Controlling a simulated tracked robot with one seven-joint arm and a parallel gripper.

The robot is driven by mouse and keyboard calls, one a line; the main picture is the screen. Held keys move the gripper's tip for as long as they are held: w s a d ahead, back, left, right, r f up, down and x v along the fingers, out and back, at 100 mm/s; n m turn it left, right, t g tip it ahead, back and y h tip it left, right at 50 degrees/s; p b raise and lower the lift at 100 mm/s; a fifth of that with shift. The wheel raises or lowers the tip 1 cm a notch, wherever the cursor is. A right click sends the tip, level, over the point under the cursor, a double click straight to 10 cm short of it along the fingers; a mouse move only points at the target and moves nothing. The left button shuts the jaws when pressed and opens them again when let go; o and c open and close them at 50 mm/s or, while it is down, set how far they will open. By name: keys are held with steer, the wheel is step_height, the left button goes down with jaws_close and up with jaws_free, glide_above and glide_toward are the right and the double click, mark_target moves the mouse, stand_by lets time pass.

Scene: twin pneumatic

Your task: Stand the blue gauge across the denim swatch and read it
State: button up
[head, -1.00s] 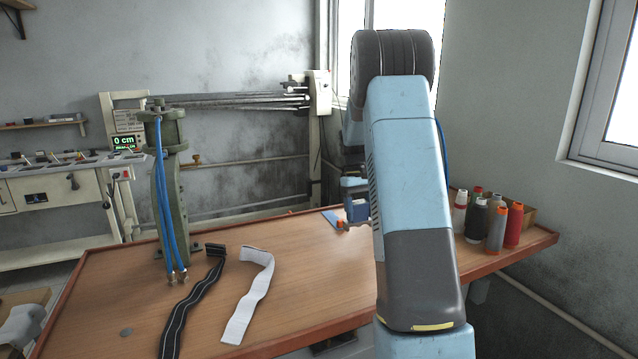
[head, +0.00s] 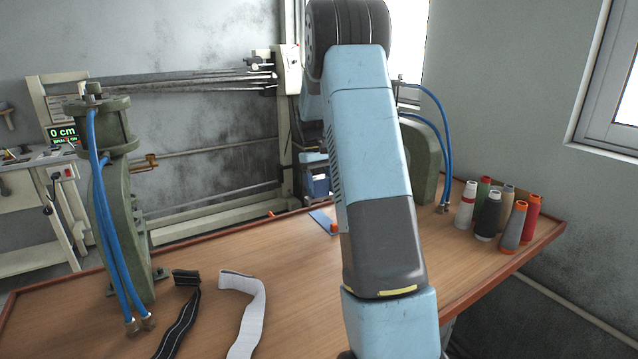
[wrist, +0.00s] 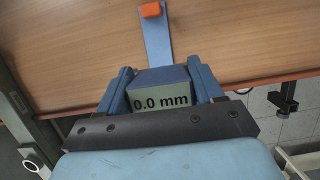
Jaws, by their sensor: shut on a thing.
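The blue gauge (wrist: 162,77) sits between the fingers of my gripper (wrist: 162,84), which is shut on it. Its display faces the wrist camera and reads 0.0 mm. In the head view, a blue body (head: 318,186), apparently the gauge, shows just left of my arm, near the table's far edge. A narrow blue strip, apparently the denim swatch (head: 321,219), lies on the table with an orange piece at its near end. In the wrist view the strip (wrist: 156,40) runs from the orange piece toward the gauge. The gauge hides the rest; I cannot tell whether they touch.
A black strap (head: 183,312) and a white strap (head: 246,312) lie on the table (head: 290,300). A green press with blue hoses (head: 120,200) stands left, another (head: 428,165) behind my arm. Several thread spools (head: 488,215) stand right.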

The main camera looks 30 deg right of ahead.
mark_target(322, 196)
steer(key=shift+s+d, duration=0.1)
steer(key=shift+d, duration=0.15)
steer(key=shift+s, duration=0.15)
steer(key=shift+f, duration=2.5)
steer(key=shift+f, duration=0.4)
steer(key=o, duration=1.3)
steer(key=v, duration=1.3)
steer(key=shift+r, duration=0.35)
